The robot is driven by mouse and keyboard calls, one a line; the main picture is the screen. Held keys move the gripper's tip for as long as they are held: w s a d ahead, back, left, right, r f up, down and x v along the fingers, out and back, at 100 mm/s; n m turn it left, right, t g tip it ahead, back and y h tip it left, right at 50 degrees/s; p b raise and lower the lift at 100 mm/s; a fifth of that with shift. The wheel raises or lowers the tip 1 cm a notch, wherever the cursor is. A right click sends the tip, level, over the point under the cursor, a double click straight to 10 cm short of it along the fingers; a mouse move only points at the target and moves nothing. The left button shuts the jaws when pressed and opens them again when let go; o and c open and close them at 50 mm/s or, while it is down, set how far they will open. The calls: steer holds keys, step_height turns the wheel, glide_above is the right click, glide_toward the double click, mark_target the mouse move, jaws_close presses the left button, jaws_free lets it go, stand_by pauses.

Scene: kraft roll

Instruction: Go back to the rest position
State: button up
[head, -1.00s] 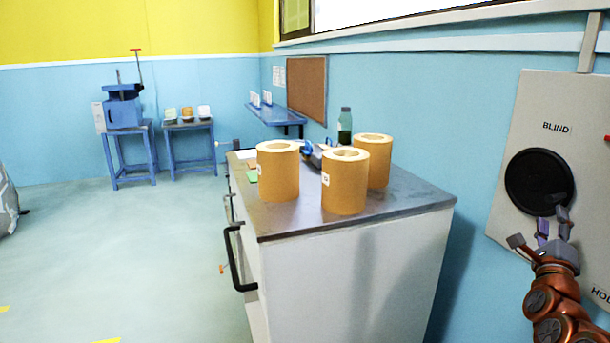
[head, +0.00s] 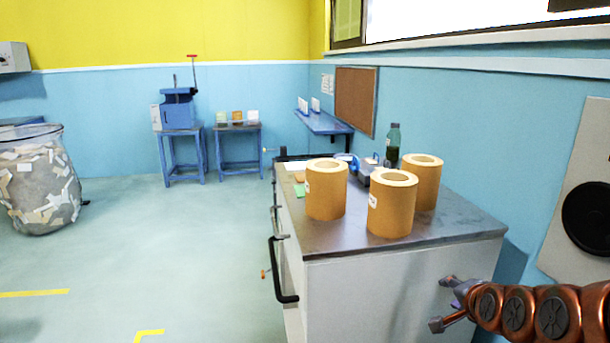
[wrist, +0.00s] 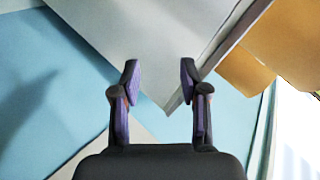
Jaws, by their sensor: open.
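My gripper (head: 447,306) is at the lower right of the head view, in front of the white cabinet's right end. Its jaws are apart with nothing between them. In the wrist view the two purple-padded fingers (wrist: 160,82) are spread, with the white cabinet side (wrist: 150,35) and blue wall beyond them. My copper-coloured arm reaches in from the right edge of the head view.
Several kraft rolls (head: 391,210) stand upright on the cabinet's metal top (head: 330,239), with a green bottle (head: 393,146) behind. A panel with a black round knob (head: 590,217) is on the right wall. A clear bin of paper scraps (head: 42,185) stands left. The middle floor is free.

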steer(key=s+a+f+n+g+y+p, duration=0.1)
steer(key=s+a+n+g+p, duration=0.2)
steer(key=s+a+n+g, duration=0.65)
steer(key=s+a+r+n+g+p, duration=0.1)
steer(key=s+a, duration=0.3)
steer(key=s, duration=0.8)
steer(key=s+a+r+n+g+p, duration=0.1)
steer(key=s+a+r+n+g, duration=0.1)
steer(key=s, duration=0.9)
steer(key=shift+s+a+r+n, duration=0.4)
steer(key=shift+a+r+n, duration=0.05)
steer(key=shift+a, duration=0.7)
steer(key=shift+d+g, duration=0.15)
steer(key=shift+g, duration=0.1)
